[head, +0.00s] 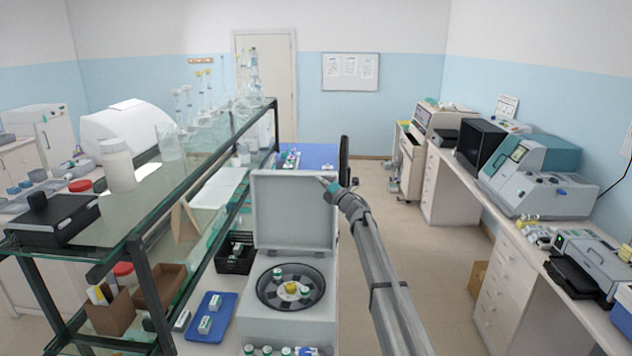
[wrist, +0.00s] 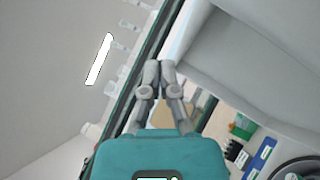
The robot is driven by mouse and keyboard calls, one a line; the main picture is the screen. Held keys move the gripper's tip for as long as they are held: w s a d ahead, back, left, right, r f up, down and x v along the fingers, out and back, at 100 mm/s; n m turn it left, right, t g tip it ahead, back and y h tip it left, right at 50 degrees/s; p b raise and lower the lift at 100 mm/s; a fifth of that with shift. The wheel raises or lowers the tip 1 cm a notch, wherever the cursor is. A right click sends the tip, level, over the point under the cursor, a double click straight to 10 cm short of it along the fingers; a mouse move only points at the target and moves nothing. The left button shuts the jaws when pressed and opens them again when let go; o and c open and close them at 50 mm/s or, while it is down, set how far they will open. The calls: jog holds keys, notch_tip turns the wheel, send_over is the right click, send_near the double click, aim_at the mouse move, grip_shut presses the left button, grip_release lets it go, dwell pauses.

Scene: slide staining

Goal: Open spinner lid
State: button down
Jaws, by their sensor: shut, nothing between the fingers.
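The spinner (head: 255,327) is a light grey box in the lower middle of the head view. Its lid (head: 294,212) stands upright at the back, so the spinner is open. Inside is a dark round rotor (head: 267,292) with a yellow-topped piece at its centre and a few white-and-green pieces around it. My gripper (head: 327,184) is at the lid's upper right corner in the head view; I cannot tell whether it touches. In the wrist view my gripper (wrist: 160,66) has its fingers together with nothing between them. A pale grey panel, probably the lid (wrist: 245,60), fills the upper right there.
A glass shelf unit (head: 200,165) with glassware stands left of the spinner. A blue tray (head: 222,330) and a black basket (head: 236,262) lie beside the spinner. A bench with instruments (head: 535,270) runs along the right.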

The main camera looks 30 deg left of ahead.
jog(key=s+d+r+p, duration=0.1)
jog(key=s+d, duration=0.6)
jog(key=d, duration=0.4)
dwell(0.4)
dwell(0.4)
